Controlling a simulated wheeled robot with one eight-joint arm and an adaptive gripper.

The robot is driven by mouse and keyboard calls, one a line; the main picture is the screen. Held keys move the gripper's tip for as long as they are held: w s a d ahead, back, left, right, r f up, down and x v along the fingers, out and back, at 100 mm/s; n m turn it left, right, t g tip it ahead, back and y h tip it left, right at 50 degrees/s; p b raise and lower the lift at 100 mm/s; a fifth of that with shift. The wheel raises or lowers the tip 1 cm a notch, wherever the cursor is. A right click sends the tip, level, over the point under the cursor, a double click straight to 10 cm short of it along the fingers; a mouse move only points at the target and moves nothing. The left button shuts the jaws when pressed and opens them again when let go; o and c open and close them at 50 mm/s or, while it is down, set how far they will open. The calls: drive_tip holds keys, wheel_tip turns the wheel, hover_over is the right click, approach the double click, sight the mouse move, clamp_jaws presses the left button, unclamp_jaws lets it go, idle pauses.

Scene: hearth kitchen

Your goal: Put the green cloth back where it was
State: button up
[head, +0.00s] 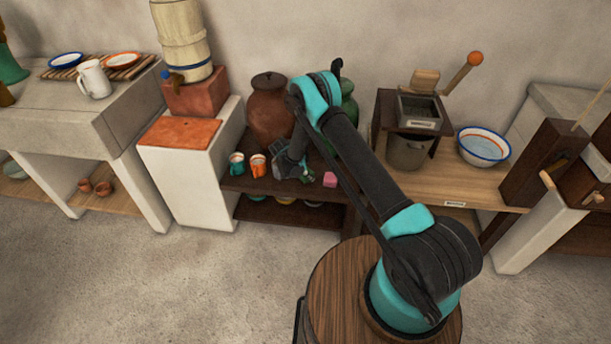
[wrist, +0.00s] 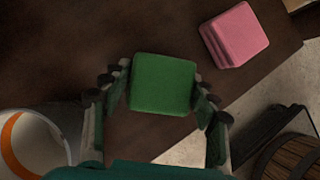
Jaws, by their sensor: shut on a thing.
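The green cloth (wrist: 163,84) is a small folded square block between my fingers in the wrist view. My gripper (wrist: 158,92) is shut on it, with one finger on each side. In the head view my gripper (head: 292,172) is over the front part of the dark low table (head: 285,190), between the orange mug and a pink cloth. The cloth is small and mostly hidden there. I cannot tell whether it touches the tabletop or is just above it.
A folded pink cloth (head: 330,179) lies right of my gripper, near the table's edge. An orange and white mug (head: 258,166) and a teal mug (head: 237,164) stand to the left. A large brown jar (head: 269,112) and a green jar (head: 349,104) stand behind.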

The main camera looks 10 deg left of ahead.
drive_tip(key=shift+f, duration=0.5)
drive_tip(key=shift+f, duration=0.1)
drive_tip(key=o, duration=1.2)
